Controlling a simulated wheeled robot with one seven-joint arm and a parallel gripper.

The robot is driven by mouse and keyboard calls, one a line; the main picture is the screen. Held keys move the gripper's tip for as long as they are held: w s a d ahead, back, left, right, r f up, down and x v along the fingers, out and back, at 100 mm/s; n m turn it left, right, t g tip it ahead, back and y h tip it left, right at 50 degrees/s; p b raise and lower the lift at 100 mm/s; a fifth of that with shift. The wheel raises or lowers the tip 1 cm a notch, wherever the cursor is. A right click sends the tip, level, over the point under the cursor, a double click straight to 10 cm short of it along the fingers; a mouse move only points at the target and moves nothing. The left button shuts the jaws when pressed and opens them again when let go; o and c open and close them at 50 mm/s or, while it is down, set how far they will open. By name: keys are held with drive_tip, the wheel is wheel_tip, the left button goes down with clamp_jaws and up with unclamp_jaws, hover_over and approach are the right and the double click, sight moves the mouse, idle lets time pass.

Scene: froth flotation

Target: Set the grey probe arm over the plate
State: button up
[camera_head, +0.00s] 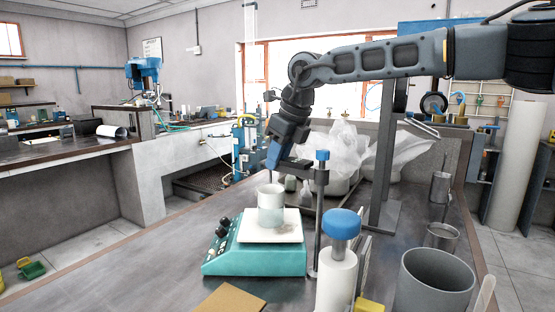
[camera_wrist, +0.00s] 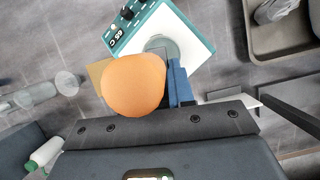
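The plate (camera_head: 283,228) is the white top of a teal hotplate (camera_head: 255,257), which reads 65 C in the wrist view (camera_wrist: 119,39). A pale beaker (camera_head: 271,208) stands on the plate. A dark upright post with a blue cap (camera_head: 322,155) stands just right of the hotplate. The grey probe arm (camera_head: 299,164) appears to reach left from this post, with a thin dark tip over the beaker. My gripper (camera_head: 273,160) is above the beaker, its blue fingers at the arm's left end. Whether they touch it is hidden. An orange rounded object (camera_wrist: 133,86) covers much of the wrist view beside one blue finger.
Metal cups (camera_head: 441,236) stand farther right. A tray with clear plastic bags (camera_head: 345,150) lies behind. A brown pad (camera_head: 230,299) lies at the front. The bench left of the hotplate is clear.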

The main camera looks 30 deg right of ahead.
sight(289, 159)
drive_tip(key=o, duration=0.5)
drive_tip(key=shift+d, duration=0.1)
drive_tip(key=shift+c, duration=0.2)
drive_tip(key=shift+b+v, duration=0.55)
drive_tip(key=shift+v, duration=3.35)
